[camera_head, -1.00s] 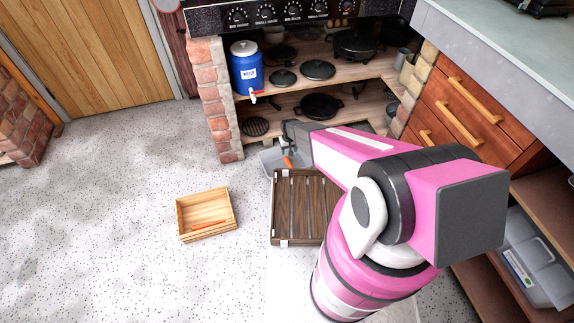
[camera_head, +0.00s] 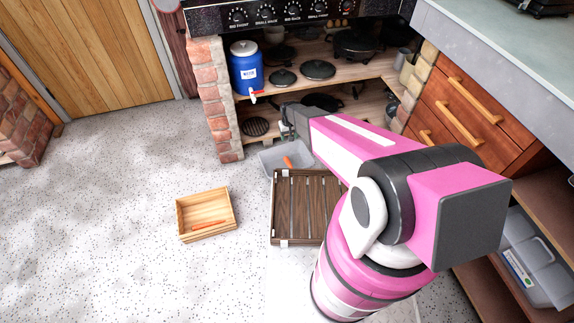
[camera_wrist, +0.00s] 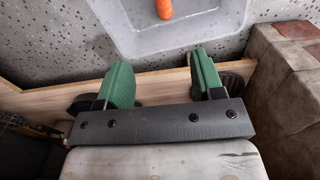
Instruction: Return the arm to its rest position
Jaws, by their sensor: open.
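My arm, pink, white and black, reaches from the lower right toward the cooker shelves in the head view. In the wrist view my gripper (camera_wrist: 163,85) shows two green fingers, spread apart with nothing between them. The fingers are over the edge of a wooden shelf board. In the head view the gripper end (camera_head: 290,122) is small and partly hidden by the arm, so its fingers are hard to make out there.
A grey plastic bin (camera_head: 270,163) with an orange carrot (camera_head: 288,162) stands on the floor; the carrot (camera_wrist: 164,9) also shows in the wrist view. A slatted dark wooden crate (camera_head: 290,205) lies nearby. A light wooden box (camera_head: 190,235) holds an orange item. Brick pillars flank the shelves.

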